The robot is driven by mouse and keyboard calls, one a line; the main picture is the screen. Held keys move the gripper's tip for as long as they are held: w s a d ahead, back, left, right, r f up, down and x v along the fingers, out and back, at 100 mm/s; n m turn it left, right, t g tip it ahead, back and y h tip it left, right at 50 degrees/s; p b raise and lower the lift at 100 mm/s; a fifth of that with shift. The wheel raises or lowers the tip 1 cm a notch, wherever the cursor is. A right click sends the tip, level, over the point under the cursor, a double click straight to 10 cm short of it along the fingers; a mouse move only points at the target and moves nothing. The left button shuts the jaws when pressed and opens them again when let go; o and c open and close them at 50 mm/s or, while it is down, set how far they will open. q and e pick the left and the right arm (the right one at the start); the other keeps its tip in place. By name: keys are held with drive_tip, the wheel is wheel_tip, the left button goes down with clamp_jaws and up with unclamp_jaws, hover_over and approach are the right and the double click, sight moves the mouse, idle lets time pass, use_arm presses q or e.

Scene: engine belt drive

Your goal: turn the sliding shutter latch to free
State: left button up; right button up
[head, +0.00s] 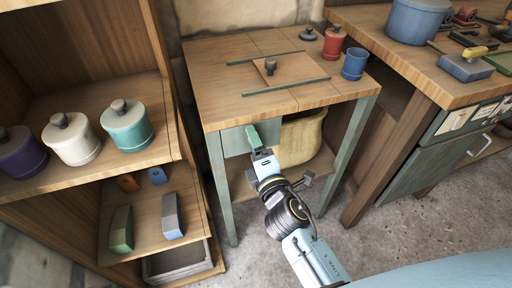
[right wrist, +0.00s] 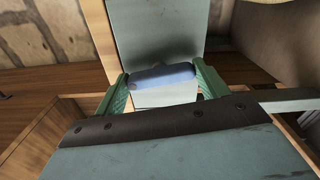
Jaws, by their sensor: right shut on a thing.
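The sliding shutter (head: 271,69) is a square wooden panel with a dark knob, lying between two rails on the small table. Below the tabletop, my right gripper (head: 262,138) is at the table's grey-green front panel (head: 234,141). In the right wrist view its green fingers (right wrist: 161,84) are shut on a blue-grey bar, which seems to be the latch (right wrist: 160,76). The bar lies nearly level across the fingers, close to the panel. In the head view the gripper hides the latch. My left gripper is not in view.
A red canister (head: 333,43) and a blue cup (head: 354,64) stand at the table's right side. A sack (head: 300,140) sits on the lower shelf. A shelf unit with lidded jars (head: 126,125) stands at left, a workbench (head: 400,52) at right.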

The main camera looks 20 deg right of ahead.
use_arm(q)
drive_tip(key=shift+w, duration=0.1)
use_arm(e)
drive_tip(key=shift+m, duration=0.8)
drive_tip(key=o, duration=1)
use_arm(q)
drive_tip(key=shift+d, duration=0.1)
use_arm(e)
drive_tip(key=shift+s, duration=0.1)
